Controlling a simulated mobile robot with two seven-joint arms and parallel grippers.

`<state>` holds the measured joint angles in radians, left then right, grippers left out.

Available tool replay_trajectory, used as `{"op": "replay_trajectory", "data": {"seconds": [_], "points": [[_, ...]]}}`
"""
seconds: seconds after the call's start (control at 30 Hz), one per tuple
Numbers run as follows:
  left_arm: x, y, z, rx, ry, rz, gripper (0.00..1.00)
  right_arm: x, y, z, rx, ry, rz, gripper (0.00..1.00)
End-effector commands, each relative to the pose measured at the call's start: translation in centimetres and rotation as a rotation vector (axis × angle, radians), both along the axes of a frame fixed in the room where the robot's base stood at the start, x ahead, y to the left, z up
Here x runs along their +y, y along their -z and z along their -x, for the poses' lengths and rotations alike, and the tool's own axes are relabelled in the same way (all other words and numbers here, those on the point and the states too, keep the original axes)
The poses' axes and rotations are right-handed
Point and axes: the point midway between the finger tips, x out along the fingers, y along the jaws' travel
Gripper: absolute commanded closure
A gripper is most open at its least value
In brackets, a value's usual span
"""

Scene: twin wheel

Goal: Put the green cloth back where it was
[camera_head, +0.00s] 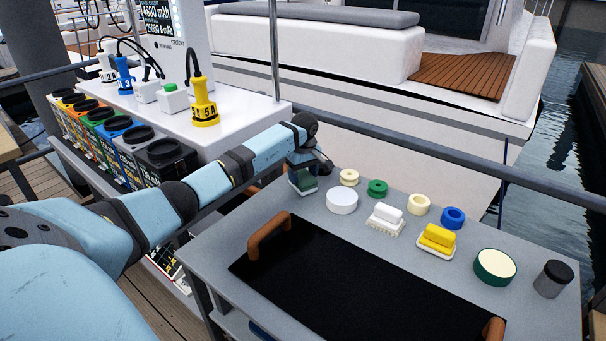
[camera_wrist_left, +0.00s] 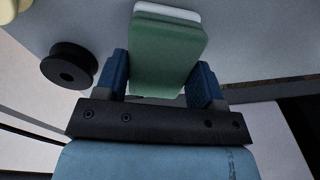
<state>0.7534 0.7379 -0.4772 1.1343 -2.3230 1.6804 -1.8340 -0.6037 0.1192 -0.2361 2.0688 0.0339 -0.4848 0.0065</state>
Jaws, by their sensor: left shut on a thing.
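My left gripper (camera_head: 303,172) reaches over the far left corner of the grey table. It is shut on the green cloth (camera_wrist_left: 168,58), a folded block between its two blue fingers (camera_wrist_left: 160,85). The cloth also shows below the gripper in the head view (camera_head: 304,183). A pale, whitish piece (camera_wrist_left: 167,12) shows at the cloth's far end; I cannot tell whether the cloth touches it. The white cloth (camera_head: 389,212) and the yellow cloth (camera_head: 439,236) each sit on a pale dish, in a row to the right. My right gripper is not in view.
Several rolls, such as a green one (camera_head: 377,187), line the table's back edge. A white round tin (camera_head: 342,201) stands close right of the gripper. A green-rimmed tin (camera_head: 495,266) and a dark-lidded jar (camera_head: 553,278) stand right. A black tray (camera_head: 350,290) fills the front.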

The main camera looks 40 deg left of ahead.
Motion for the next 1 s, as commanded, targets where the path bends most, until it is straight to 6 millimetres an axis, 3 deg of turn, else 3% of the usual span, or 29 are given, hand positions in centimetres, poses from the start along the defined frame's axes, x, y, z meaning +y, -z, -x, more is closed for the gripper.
{"op": "replay_trajectory", "data": {"seconds": [0.07, 0.1, 0.2, 0.57, 1.0], "points": [[0.0, 0.4, 0.0, 0.001, 0.000, -0.001, 0.59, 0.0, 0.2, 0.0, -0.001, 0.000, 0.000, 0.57], [0.0, 0.2, 0.0, 0.000, 0.000, 0.000, 0.28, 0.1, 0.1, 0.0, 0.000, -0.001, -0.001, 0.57], [0.0, 0.2, 0.0, 0.000, 0.000, 0.000, 0.12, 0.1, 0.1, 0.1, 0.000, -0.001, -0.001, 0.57], [0.0, -0.7, 0.0, -0.002, 0.000, 0.000, 0.12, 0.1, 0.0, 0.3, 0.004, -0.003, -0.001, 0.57], [-0.3, -9.4, 0.0, -0.003, 0.000, -0.001, 0.12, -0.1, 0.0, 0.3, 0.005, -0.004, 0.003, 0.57]]}}
